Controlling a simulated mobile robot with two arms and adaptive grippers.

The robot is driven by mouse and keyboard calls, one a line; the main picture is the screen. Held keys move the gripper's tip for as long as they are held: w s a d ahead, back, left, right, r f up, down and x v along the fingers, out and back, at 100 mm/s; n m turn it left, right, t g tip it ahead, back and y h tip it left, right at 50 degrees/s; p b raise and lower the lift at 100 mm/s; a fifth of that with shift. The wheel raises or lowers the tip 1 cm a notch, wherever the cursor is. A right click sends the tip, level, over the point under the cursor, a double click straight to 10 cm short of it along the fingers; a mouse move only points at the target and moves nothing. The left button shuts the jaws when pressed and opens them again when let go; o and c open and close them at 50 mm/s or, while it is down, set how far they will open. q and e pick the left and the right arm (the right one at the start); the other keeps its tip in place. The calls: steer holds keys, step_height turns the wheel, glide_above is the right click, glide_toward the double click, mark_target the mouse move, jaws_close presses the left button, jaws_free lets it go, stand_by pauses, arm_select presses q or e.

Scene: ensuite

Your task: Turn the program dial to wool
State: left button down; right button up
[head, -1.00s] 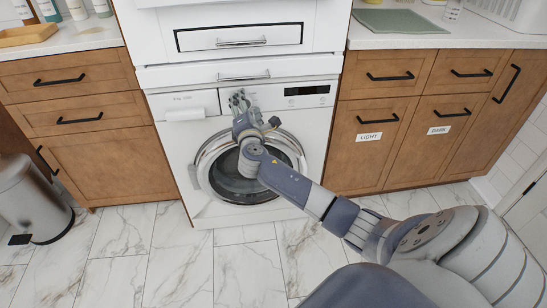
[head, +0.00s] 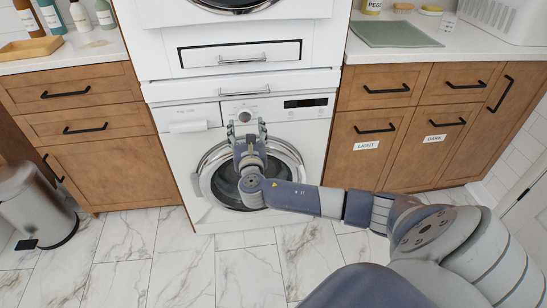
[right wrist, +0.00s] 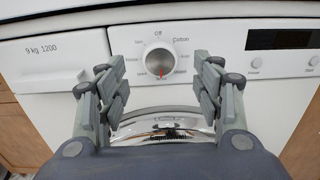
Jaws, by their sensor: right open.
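The washing machine (head: 190,150) has a round silver program dial (head: 244,115) on its front panel. In the right wrist view the dial (right wrist: 160,60) is centred, with "Off" above it and "Cotton" at its upper right. The other labels are too small to read surely. A red pointer mark on the dial points about straight down, to a label at the bottom. My right gripper (head: 247,128) is open in front of and just below the dial. Its fingers (right wrist: 160,84) stand wide to either side, and nothing is between them. My left gripper is not in view.
The round door (head: 207,188) is below the dial, partly hidden by my right arm. The detergent drawer (head: 188,126) is to the left, the display (head: 305,103) to the right. A handled white drawer front (head: 285,85) is just above. Wooden cabinets (head: 108,165) flank the machine.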

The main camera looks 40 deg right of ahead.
steer(key=v, duration=0.6)
arm_select(q)
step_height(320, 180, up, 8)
steer(key=p, duration=0.7)
steer(key=shift+p, duration=0.3)
arm_select(e)
steer(key=s+f+m+g+y, duration=0.2)
steer(key=s+f+m, duration=0.3)
steer(key=f, duration=0.8)
steer(key=s+f+m+g+y, duration=0.2)
steer(key=s+f+m+g, duration=0.3)
steer(key=f, duration=0.8)
steer(key=shift+s+d+f+g, duration=0.2)
steer(key=shift+s+f+g, duration=0.05)
steer(key=shift+s+g, duration=0.1)
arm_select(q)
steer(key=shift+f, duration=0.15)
